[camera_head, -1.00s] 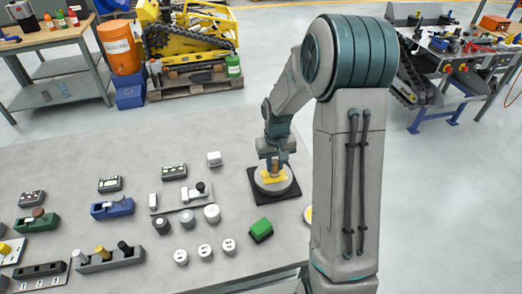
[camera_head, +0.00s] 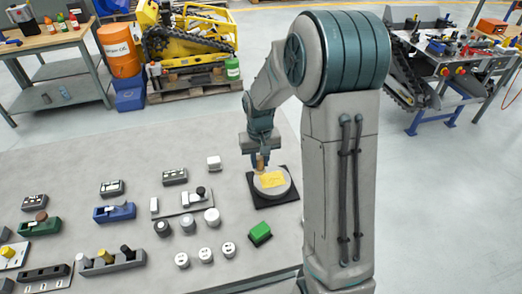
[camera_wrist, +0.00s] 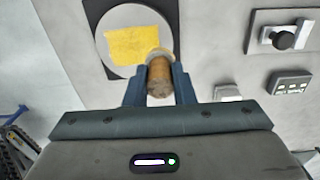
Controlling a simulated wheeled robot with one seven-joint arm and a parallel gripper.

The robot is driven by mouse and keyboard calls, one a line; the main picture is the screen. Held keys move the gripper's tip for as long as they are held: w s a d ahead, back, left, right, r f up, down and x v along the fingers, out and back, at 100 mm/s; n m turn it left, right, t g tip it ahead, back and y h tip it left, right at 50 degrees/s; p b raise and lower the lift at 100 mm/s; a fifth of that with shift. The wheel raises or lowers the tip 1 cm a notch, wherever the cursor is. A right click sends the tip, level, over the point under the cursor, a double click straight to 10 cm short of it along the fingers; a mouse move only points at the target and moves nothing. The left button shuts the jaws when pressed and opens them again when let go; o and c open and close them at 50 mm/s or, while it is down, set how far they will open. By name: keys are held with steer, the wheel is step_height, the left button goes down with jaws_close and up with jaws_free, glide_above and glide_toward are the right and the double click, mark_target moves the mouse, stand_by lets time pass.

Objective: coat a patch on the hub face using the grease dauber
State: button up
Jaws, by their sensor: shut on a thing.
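The hub is a round grey disc (camera_head: 272,195) on a black square base (camera_head: 252,198) on the grey bench. A yellow patch (camera_head: 271,180) lies on its top face, with bare grey around it. In the wrist view the patch (camera_wrist: 135,45) is roughly rectangular on the pale disc (camera_wrist: 125,13). My gripper (camera_head: 260,161) is over the hub's back-left part, shut on the brown, cylindrical grease dauber (camera_wrist: 159,80). The dauber's tip is by the patch's edge and hides a bit of it. I cannot tell whether the tip touches the face.
A green block (camera_head: 260,232) sits in front of the hub. A white block (camera_head: 214,162) and several grey and white knobs stand to its left. A blue fixture (camera_head: 115,212) and a green fixture (camera_head: 40,225) are farther left.

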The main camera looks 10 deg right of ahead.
steer(key=shift+r+p, duration=0.7)
steer(key=shift+r, duration=0.75)
